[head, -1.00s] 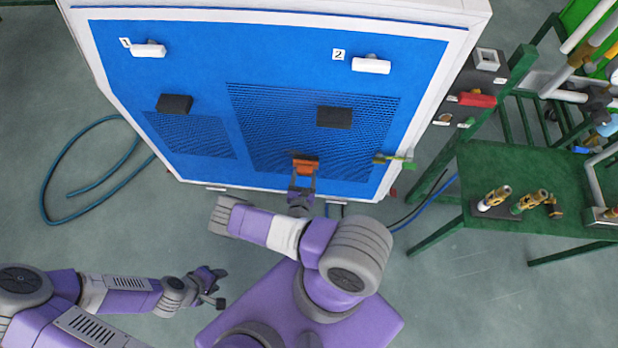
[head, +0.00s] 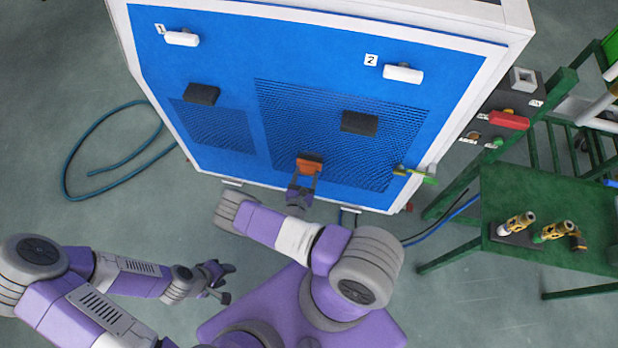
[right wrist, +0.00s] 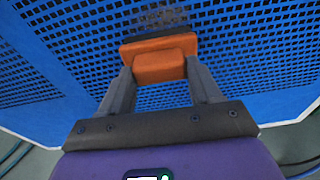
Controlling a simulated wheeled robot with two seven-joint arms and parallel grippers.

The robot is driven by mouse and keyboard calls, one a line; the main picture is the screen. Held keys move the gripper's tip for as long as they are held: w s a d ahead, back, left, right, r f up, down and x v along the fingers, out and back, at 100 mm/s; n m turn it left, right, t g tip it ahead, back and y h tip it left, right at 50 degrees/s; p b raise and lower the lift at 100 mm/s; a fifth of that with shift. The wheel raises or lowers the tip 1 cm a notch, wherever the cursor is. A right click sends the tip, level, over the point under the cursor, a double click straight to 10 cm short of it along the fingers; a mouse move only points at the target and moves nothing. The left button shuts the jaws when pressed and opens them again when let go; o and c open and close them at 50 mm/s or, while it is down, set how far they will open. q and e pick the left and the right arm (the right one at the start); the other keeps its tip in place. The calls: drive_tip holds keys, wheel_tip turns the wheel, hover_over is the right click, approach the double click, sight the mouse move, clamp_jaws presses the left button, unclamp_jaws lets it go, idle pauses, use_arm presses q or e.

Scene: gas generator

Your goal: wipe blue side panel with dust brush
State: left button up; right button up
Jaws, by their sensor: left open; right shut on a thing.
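The blue side panel (head: 300,60) of the white cabinet fills the upper middle of the head view, with two mesh vents. My right gripper (head: 305,182) is at the lower part of the larger vent, shut on the orange dust brush (head: 310,162). In the right wrist view, the brush (right wrist: 158,66) sits between the fingers, its dark side toward the mesh. A greyish patch (right wrist: 160,18) shows on the mesh just beyond it. Whether the bristles touch the panel I cannot tell. My left gripper (head: 222,280) is open and empty, low at the left, away from the panel.
White handles numbered 1 (head: 182,38) and 2 (head: 403,73) and black blocks (head: 201,94) (head: 360,122) stick out from the panel. A green-and-yellow valve (head: 414,173) is at its lower right edge. A green table (head: 515,190) stands right. A hose (head: 75,170) lies on the left floor.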

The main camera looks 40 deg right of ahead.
drive_tip(key=shift+w+a+b, duration=0.6)
drive_tip(key=shift+w+a, duration=0.65)
drive_tip(key=shift+w, duration=0.15)
drive_tip(key=shift+w+d+r+p, duration=0.1)
drive_tip(key=shift+d+r+p, duration=0.05)
drive_tip(key=shift+r+p, duration=0.6)
drive_tip(key=shift+s+d+p, duration=0.45)
drive_tip(key=shift+s+d, duration=0.35)
drive_tip(key=shift+s, duration=0.25)
drive_tip(key=shift+s+d+p, duration=0.5)
drive_tip(key=shift+s+d, duration=0.35)
drive_tip(key=shift+s, duration=0.2)
drive_tip(key=shift+s+d+p, duration=0.45)
drive_tip(key=shift+s+d, duration=0.35)
drive_tip(key=shift+s, duration=0.25)
drive_tip(key=shift+s+d+r+p, duration=0.75)
drive_tip(key=shift+s+d, duration=0.6)
drive_tip(key=shift+s, duration=0.15)
drive_tip(key=shift+w+a+b, duration=0.45)
drive_tip(key=shift+w+a, duration=0.9)
drive_tip(key=shift+w, duration=0.25)
drive_tip(key=shift+w+a+b, duration=0.4)
drive_tip(key=shift+w+a, duration=0.9)
drive_tip(key=shift+w, duration=0.25)
